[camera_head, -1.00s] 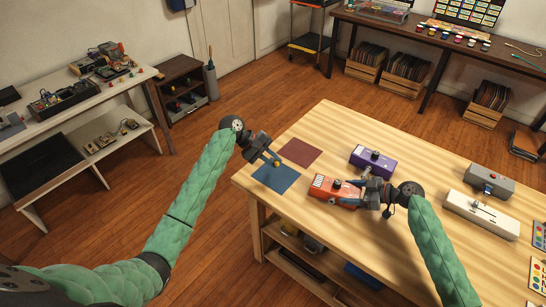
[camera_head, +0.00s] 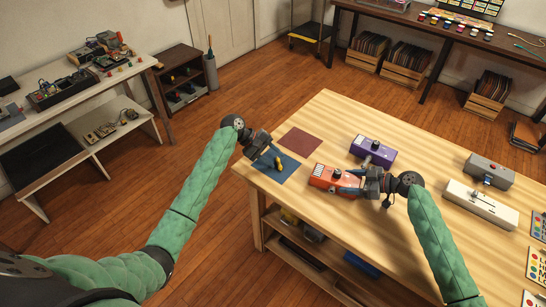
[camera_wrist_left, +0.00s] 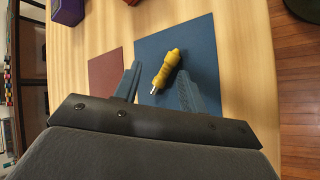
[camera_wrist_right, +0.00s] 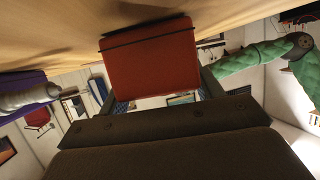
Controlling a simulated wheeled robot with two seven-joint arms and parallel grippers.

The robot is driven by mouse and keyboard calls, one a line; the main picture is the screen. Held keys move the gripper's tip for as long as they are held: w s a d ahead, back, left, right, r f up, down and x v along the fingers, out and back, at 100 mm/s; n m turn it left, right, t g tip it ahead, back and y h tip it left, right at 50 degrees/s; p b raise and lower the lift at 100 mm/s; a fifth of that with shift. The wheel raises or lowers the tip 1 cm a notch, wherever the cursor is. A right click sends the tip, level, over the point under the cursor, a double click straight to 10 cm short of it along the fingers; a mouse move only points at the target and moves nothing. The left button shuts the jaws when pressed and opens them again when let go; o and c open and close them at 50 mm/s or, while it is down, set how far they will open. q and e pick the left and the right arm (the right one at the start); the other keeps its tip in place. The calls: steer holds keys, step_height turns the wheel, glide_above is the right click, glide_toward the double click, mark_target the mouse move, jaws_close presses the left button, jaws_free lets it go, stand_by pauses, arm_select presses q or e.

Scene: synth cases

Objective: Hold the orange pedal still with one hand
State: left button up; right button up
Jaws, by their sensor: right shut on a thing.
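The orange pedal (camera_head: 321,179) lies on the wooden table near its front edge, with a black knob on top. My right gripper (camera_head: 348,183) is shut on its right end, one finger on each side. In the right wrist view the pedal (camera_wrist_right: 150,62) fills the space between the fingers, tilted in the picture. My left gripper (camera_head: 274,159) is open above the blue mat (camera_head: 268,175).
A dark red mat (camera_head: 299,142) lies behind the blue one. A purple pedal (camera_head: 372,152) stands behind the orange one. A grey pedal (camera_head: 489,172) and a white pedal (camera_head: 481,205) stand to the right. The table's front middle is bare.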

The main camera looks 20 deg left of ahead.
arm_select(q)
steer(key=v, duration=1.2)
stand_by(0.3)
arm_select(e)
steer(key=o, duration=1.2)
steer(key=shift+c, duration=0.2)
steer(key=shift+d, duration=0.1)
steer(key=v, duration=1.1)
steer(key=shift+s+d, duration=0.1)
steer(key=shift+d, duration=0.3)
steer(key=shift+r, duration=0.1)
